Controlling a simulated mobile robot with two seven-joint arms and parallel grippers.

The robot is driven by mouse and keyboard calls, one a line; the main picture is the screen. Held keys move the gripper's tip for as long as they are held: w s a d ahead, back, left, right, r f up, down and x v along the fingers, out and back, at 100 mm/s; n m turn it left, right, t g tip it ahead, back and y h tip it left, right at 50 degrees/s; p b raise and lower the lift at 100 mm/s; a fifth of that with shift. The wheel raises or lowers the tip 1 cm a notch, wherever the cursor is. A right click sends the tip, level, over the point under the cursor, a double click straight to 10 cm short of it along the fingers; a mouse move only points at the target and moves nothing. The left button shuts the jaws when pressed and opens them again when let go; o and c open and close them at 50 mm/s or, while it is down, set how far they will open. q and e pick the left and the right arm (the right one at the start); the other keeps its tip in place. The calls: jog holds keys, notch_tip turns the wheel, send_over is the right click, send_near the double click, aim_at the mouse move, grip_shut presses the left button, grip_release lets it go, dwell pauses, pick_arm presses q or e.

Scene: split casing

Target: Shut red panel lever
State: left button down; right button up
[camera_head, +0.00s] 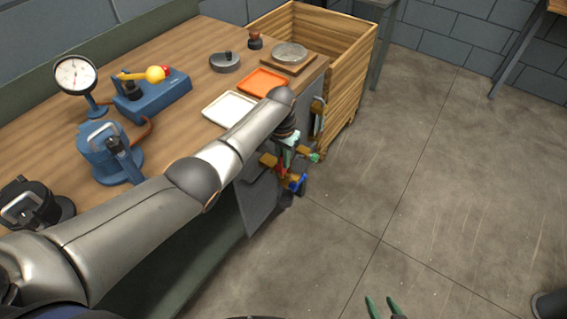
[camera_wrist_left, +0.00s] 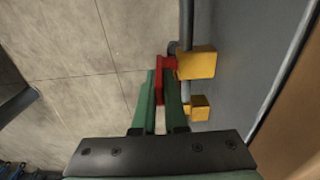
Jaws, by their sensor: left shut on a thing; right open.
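The red lever (camera_wrist_left: 166,66) is on the side panel (camera_head: 258,205) at the end of the workbench. It also shows low on the panel in the head view. My left gripper (camera_wrist_left: 161,82) has its green fingers closed around the red lever, one on each side. The fingers hide part of the lever. Yellow blocks (camera_wrist_left: 197,63) sit on a grey rod beside it. A blue lever (camera_head: 297,183) and a green-ended lever (camera_head: 314,157) are close by in the head view. My right gripper (camera_head: 383,307) is open and empty at the bottom edge, over the floor.
The bench top (camera_head: 185,55) carries a white tray (camera_head: 229,108), an orange tray (camera_head: 263,82), a dial gauge (camera_head: 75,74) and blue fixtures (camera_head: 108,152). A wooden crate (camera_head: 345,75) stands beyond the bench's end.

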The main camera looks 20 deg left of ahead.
pick_arm(q)
jog(key=shift+w+f+g+b, duration=0.1)
jog(key=shift+g+b, duration=0.3)
pick_arm(e)
jog(key=shift+w+a+f, duration=0.1)
jog(key=shift+w+f, duration=0.05)
jog(key=shift+f, duration=0.45)
jog(key=shift+w+a+r, duration=0.1)
jog(key=shift+w+r, duration=0.15)
jog(key=shift+r, duration=0.05)
pick_arm(q)
jog(key=c, duration=1.2)
grip_release()
jog(key=shift+d, duration=0.1)
jog(key=shift+c, duration=0.2)
notch_tip(320, 180, up, 13)
jog(key=p, duration=0.3)
jog(key=shift+w+f, duration=0.1)
jog(key=shift+f, duration=0.1)
pick_arm(e)
jog(key=r, duration=0.2)
jog(key=shift+s+d+r, duration=0.2)
jog(key=shift+d+r, duration=0.1)
pick_arm(q)
jog(key=shift+f, duration=0.1)
